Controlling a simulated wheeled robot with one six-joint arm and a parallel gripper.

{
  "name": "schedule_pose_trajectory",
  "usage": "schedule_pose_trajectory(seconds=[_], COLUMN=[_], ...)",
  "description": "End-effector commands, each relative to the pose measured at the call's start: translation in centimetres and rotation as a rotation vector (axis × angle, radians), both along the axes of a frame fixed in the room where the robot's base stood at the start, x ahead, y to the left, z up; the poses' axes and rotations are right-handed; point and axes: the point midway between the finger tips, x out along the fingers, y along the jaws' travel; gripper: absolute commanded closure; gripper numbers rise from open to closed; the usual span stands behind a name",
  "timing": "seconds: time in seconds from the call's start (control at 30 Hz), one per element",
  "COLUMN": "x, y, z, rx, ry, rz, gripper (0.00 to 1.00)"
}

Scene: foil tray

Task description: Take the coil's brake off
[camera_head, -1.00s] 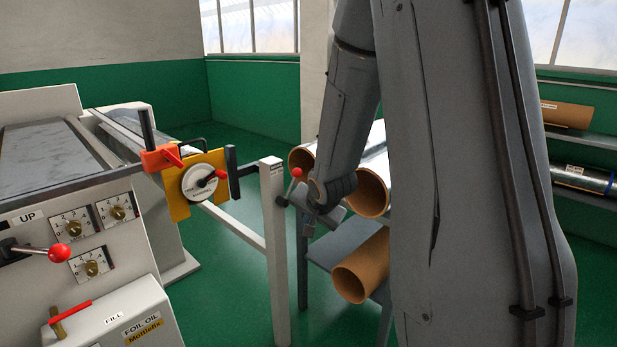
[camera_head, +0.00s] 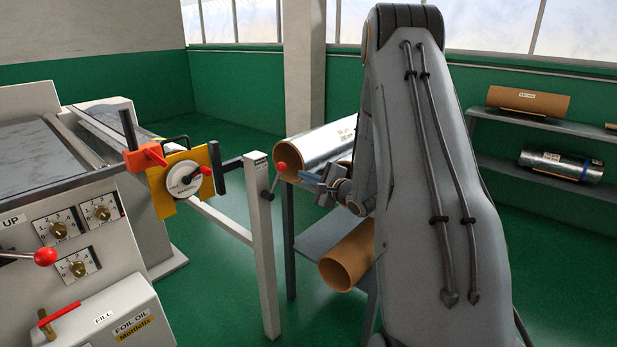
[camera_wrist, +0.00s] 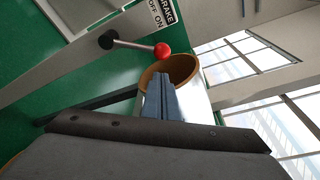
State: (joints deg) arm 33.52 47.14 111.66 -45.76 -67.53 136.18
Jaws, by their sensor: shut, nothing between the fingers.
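The brake lever is a short dark rod with a red ball (camera_head: 281,166) on the side of a pale post (camera_head: 262,215). It tilts up and to the right from its pivot. In the wrist view the red ball (camera_wrist: 162,49) lies just beyond my fingertips, apart from them in the picture. A label (camera_wrist: 160,12) beside the lever reads BRAKE, OFF, ON; which mark the lever stands at is not clear. My gripper (camera_head: 308,178) is shut and empty, just right of the ball. Its two fingers also show in the wrist view (camera_wrist: 160,85).
A foil roll (camera_head: 320,145) on a cardboard core lies right behind my gripper, above an empty-looking core (camera_head: 347,258). The machine has a round dial (camera_head: 185,180) on a yellow plate, left of the post. Shelves with rolls (camera_head: 560,165) stand at the right.

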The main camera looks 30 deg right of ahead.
Motion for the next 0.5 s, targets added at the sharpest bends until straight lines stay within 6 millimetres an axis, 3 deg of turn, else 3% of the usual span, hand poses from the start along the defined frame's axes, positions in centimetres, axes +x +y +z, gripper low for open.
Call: schedule_pose_trajectory(seconds=[0.2,0.5], x=[3.7,6.0], y=[0.7,0.9], z=[-0.4,-0.7], rx=[-0.001,-0.001], ry=[-0.001,0.0], rz=[0.002,0.0], gripper=[1.0,1.0])
